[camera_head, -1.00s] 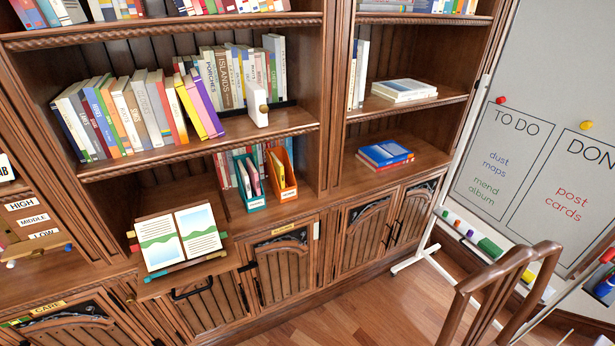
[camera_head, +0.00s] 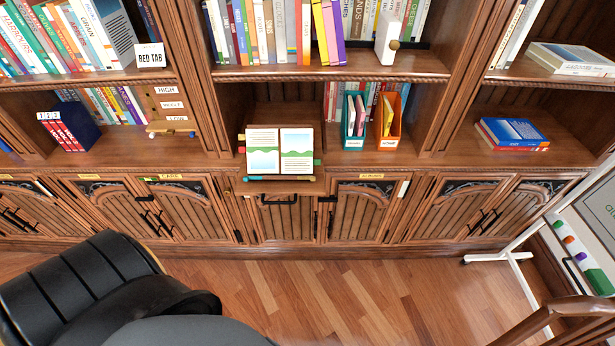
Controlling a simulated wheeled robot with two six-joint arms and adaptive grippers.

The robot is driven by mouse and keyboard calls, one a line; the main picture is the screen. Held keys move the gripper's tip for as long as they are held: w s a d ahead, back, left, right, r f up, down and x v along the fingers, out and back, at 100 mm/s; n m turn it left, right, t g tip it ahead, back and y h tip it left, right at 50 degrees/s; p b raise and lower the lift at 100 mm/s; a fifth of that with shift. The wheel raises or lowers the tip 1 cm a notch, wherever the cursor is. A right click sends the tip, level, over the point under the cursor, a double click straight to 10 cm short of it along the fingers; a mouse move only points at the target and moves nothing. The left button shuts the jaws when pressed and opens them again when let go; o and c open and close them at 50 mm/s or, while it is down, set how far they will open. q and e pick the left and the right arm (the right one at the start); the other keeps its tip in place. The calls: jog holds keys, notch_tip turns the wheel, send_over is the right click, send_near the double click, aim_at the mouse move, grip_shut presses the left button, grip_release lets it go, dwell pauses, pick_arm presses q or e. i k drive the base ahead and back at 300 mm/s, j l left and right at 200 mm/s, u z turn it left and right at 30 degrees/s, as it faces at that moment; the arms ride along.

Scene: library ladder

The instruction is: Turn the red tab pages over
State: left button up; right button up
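An open book (camera_head: 280,153) stands on a small wooden stand on the bookcase ledge, near the middle of the view. Its two pages show blue and green pictures and text. A red tab (camera_head: 241,137) sticks out at the book's left edge, with a yellow tab near it; a green tab (camera_head: 318,163) sticks out at the right edge. A white sign reading RED TAB (camera_head: 150,56) stands on the shelf at upper left. Neither of my grippers shows in the view.
A teal holder (camera_head: 354,121) and an orange holder (camera_head: 388,121) stand right of the book. A black chair (camera_head: 80,290) is at lower left. A whiteboard stand (camera_head: 510,257) and wooden chair (camera_head: 570,310) are at right. The floor between is clear.

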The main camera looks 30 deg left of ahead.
aim_at(261, 149)
jog(key=u, duration=1.15)
